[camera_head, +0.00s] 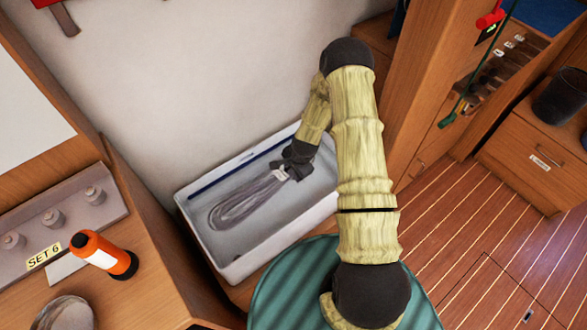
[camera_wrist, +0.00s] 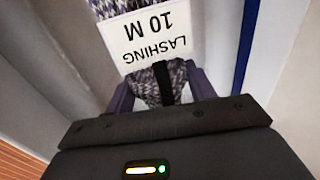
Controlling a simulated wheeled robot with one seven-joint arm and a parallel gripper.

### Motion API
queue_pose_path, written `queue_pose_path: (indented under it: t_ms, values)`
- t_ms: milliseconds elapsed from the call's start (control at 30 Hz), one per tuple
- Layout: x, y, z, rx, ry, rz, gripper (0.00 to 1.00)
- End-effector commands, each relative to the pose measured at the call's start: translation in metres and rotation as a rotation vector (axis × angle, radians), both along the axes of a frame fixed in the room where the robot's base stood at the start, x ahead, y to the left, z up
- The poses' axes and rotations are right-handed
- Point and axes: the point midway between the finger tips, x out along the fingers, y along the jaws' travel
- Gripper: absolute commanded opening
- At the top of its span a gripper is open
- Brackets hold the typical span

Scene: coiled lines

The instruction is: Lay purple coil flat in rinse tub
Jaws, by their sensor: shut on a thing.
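The purple coil (camera_head: 240,204) is a long greyish-purple hank inside the outline of the white rinse tub (camera_head: 232,272). It stretches left and down from my gripper (camera_head: 287,172). I cannot tell whether all of it touches the tub floor. My gripper reaches into the tub and is shut on the coil's bound end. In the wrist view, the fingers of my gripper (camera_wrist: 163,92) pinch the speckled purple cord (camera_wrist: 180,72) beside a dark band. A white tag (camera_wrist: 150,38) reading "LASHING 10 M" hangs at the coil just beyond the fingers.
A dark blue strip (camera_head: 228,176) runs along the tub's back inner side. A wooden counter at left holds an orange flashlight (camera_head: 98,252) and a panel marked "SET 6" (camera_head: 44,257). A wooden cabinet (camera_head: 420,90) stands right of the tub. The plank floor (camera_head: 480,240) is clear.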

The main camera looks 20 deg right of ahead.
Motion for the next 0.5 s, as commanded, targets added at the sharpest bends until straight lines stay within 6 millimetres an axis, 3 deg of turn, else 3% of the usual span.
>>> queue_pose_path:
  t_ms: [500]
  values:
    - [0.001,0.0,-0.043,0.001,-0.001,-0.001,0.0]
